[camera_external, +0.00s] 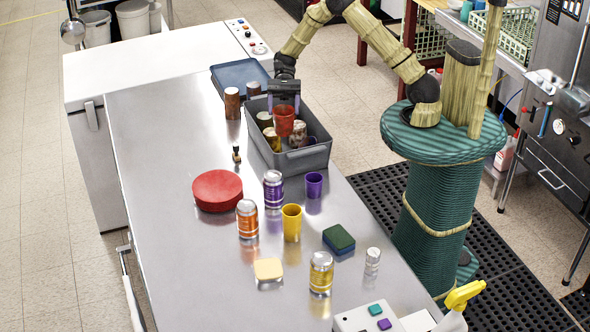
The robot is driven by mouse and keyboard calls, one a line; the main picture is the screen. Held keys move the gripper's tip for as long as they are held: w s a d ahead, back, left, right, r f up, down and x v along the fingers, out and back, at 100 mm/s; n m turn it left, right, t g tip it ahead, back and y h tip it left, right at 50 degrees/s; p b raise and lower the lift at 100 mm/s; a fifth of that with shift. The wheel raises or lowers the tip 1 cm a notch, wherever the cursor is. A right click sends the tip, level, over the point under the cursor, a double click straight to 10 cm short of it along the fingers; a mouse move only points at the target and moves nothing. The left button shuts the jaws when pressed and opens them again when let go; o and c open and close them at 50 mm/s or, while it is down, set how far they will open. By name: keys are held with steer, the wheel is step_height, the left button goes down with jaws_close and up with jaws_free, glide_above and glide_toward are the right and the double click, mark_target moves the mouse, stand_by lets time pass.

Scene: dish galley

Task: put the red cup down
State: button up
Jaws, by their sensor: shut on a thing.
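The red cup (284,122) is held by my gripper (284,106), which points down with its fingers shut on the cup's upper part. The cup is over the inside of the grey bin (306,159) on the steel table. Several cans or jars stand in the bin around the cup. I cannot tell whether the cup's bottom touches the bin floor or these items.
On the table (165,185) are a red round block (218,190), a purple can (273,189), a purple cup (314,185), an orange can (247,219), a yellow cup (291,222) and a sponge (339,239). A blue tray (238,73) lies behind the bin. The table's left side is clear.

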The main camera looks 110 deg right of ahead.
steer(key=w+a+b, duration=0.1)
steer(key=w+a, duration=0.1)
steer(key=a, duration=1.6)
steer(key=s+a, duration=0.4)
steer(key=a, duration=0.5)
steer(key=shift+s+d+f+b, duration=0.1)
steer(key=shift+f+b, duration=0.25)
steer(key=shift+f, duration=2.45)
steer(key=shift+f+p, duration=0.45)
steer(key=shift+f, duration=2.45)
steer(key=shift+f, duration=0.1)
